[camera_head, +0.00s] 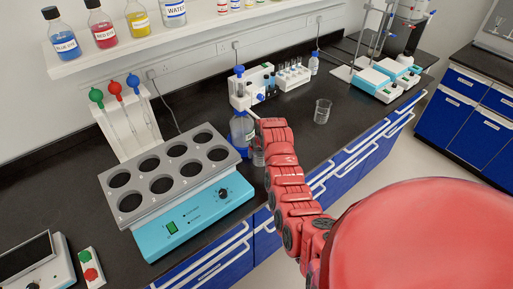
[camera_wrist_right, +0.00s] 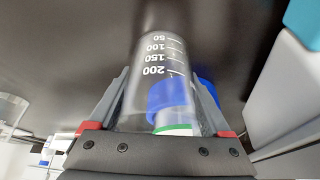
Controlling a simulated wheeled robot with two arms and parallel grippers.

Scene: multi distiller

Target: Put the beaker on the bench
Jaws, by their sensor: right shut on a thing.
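A clear glass beaker (camera_wrist_right: 157,62) with white graduations sits between the fingers of my right gripper (camera_wrist_right: 161,80) in the right wrist view. The gripper is shut on it. The beaker's base points toward the dark bench top; I cannot tell whether it touches. In the head view the held beaker (camera_head: 258,157) shows partly beside my red right arm, which hides most of the gripper. The black bench (camera_head: 345,140) runs along the wall. My left gripper is not in view.
A dispenser bottle (camera_head: 240,128) stands close to the held beaker. Another beaker (camera_head: 322,111) stands on the bench to the right. A heating block with round wells (camera_head: 182,190) is at the left. Bare bench lies between the second beaker and the balances (camera_head: 376,80).

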